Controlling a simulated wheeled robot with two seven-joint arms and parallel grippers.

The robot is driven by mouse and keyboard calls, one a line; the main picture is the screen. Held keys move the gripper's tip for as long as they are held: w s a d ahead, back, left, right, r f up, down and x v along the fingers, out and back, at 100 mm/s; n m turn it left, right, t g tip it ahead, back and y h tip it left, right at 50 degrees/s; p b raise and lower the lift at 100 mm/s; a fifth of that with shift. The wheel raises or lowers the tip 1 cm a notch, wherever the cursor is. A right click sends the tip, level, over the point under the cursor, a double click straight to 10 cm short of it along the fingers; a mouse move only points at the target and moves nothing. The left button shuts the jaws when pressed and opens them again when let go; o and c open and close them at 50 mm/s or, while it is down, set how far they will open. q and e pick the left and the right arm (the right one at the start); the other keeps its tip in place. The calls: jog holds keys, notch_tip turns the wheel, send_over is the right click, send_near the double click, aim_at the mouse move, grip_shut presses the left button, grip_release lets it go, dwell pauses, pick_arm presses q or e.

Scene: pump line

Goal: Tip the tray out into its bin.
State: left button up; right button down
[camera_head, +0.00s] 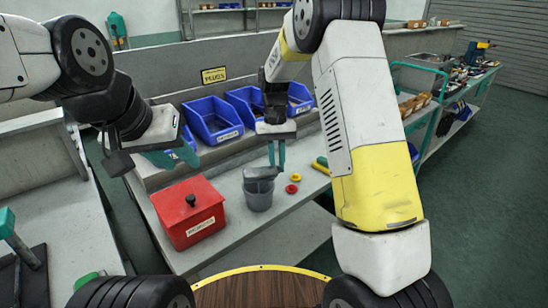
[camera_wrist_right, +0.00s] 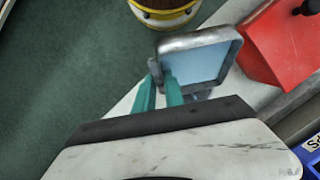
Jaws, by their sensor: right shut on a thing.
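My right gripper (camera_head: 277,160) is shut on the edge of a small grey tray (camera_head: 261,173). It holds the tray over the mouth of a grey round bin (camera_head: 258,196) on the bench. In the right wrist view the tray (camera_wrist_right: 200,58) has a grey rim and a plain light-blue face, with no parts visible on it. The teal fingers (camera_wrist_right: 160,90) meet its near left edge. The bin is hidden in that view, and the tray's exact tilt is hard to tell. My left gripper (camera_head: 188,153) is at the left, in front of the blue bins; its finger gap is unclear.
A red box (camera_head: 188,212) with a black knob stands left of the grey bin. A red ring (camera_head: 291,189), a yellow ring (camera_head: 296,177) and a green-yellow cylinder (camera_head: 320,166) lie to its right. Blue bins (camera_head: 212,122) line the back. A teal cart (camera_head: 420,105) stands at right.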

jog(key=shift+w+a+r+g, duration=0.15)
jog(key=shift+w+g, duration=0.25)
jog(key=shift+g, duration=0.3)
jog(key=shift+w+d+r+g, duration=0.15)
jog(key=shift+w+g, duration=0.25)
jog(key=shift+g, duration=0.3)
jog(key=shift+a, duration=0.1)
jog(key=shift+r, duration=0.1)
dwell(1.2)
jog(key=shift+r, duration=2.45)
notch_tip(320, 180, up, 6)
jog(key=t, duration=1.2)
jog(key=shift+y, duration=0.4)
